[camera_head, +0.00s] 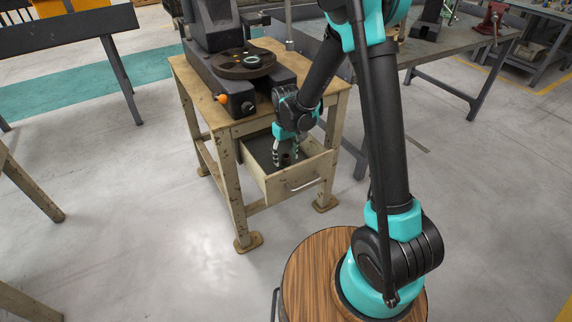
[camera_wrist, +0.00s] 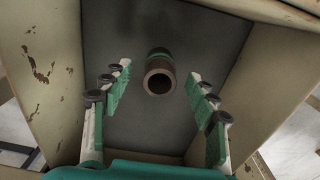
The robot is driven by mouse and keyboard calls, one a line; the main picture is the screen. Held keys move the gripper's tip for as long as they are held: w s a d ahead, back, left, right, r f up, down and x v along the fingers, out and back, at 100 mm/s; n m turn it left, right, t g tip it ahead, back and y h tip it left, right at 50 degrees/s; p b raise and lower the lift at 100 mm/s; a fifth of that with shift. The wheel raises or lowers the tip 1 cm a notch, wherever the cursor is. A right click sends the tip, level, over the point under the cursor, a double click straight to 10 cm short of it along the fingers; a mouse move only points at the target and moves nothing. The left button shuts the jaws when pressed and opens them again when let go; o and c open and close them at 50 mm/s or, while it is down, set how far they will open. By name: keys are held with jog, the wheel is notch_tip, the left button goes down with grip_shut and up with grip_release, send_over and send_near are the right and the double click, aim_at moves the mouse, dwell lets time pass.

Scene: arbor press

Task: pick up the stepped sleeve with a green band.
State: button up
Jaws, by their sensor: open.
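The stepped sleeve (camera_wrist: 159,73) is a brown hollow cylinder with a green band near its far end. In the wrist view it lies on the dark floor of the open drawer (camera_wrist: 216,50), its open bore toward me. My gripper (camera_wrist: 158,84) is open, with one finger on each side of the sleeve in the picture. I see no contact between the fingers and the sleeve. In the head view my gripper (camera_head: 286,157) points down into the drawer (camera_head: 298,184); the sleeve is too small and covered to make out there.
The drawer's cream walls (camera_wrist: 52,70) rise close on both sides of my gripper. Above the drawer, the arbor press (camera_head: 213,60) stands on the worn table (camera_head: 190,82), with a round dark plate (camera_head: 243,65) on its base. Open floor (camera_head: 130,220) lies to the left.

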aim_at(286, 164)
jog(key=shift+f, duration=2.2)
jog(key=shift+c, duration=0.3)
grip_shut()
